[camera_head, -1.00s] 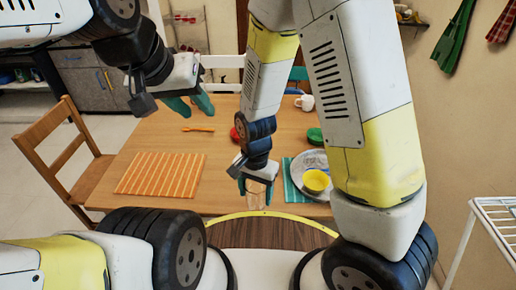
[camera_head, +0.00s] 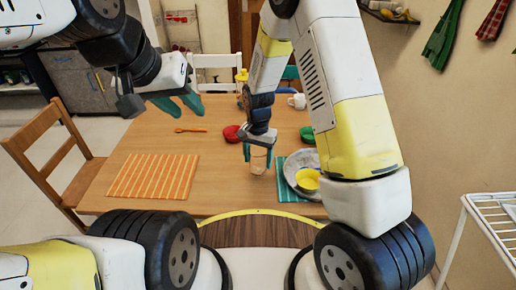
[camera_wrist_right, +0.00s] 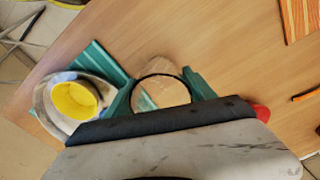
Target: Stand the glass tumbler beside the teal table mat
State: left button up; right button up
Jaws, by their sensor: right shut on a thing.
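The clear glass tumbler (camera_head: 258,165) is between the fingers of my right gripper (camera_head: 258,155), just left of the teal table mat (camera_head: 287,193). In the right wrist view the tumbler (camera_wrist_right: 160,88) shows its round dark rim between the teal fingers. The teal mat also shows there (camera_wrist_right: 92,62), beside the tumbler and partly under a plate. I cannot tell whether the tumbler's base touches the table. My left gripper (camera_head: 180,105) is open and empty above the table's left side.
A grey plate (camera_head: 296,166) with a yellow bowl (camera_head: 306,180) covers part of the teal mat. A red item (camera_head: 232,133), a green item (camera_head: 307,134) and a white mug (camera_head: 297,101) stand behind. An orange striped mat (camera_head: 153,177) lies left; the table between the mats is clear.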

jog(key=shift+s+f, duration=0.1)
jog(key=shift+f, duration=1.45)
jog(key=shift+f, duration=0.1)
jog(key=o, duration=1.6)
notch_tip(320, 180, up, 12)
notch_tip(320, 180, up, 16)
jog(key=n+t+y, duration=0.2)
send_over(258, 166)
jog(key=s+d, duration=0.3)
jog(key=d, duration=0.5)
jog(key=s+d+r+n+t, duration=0.1)
jog(key=s+d+r+t, duration=0.1)
jog(key=s, duration=0.5)
jog(key=s+d+r+n+t, duration=0.2)
jog(key=s+d+r, duration=0.2)
jog(key=s+r, duration=0.2)
jog(key=shift+s+d, duration=0.15)
jog(key=shift+s, duration=0.25)
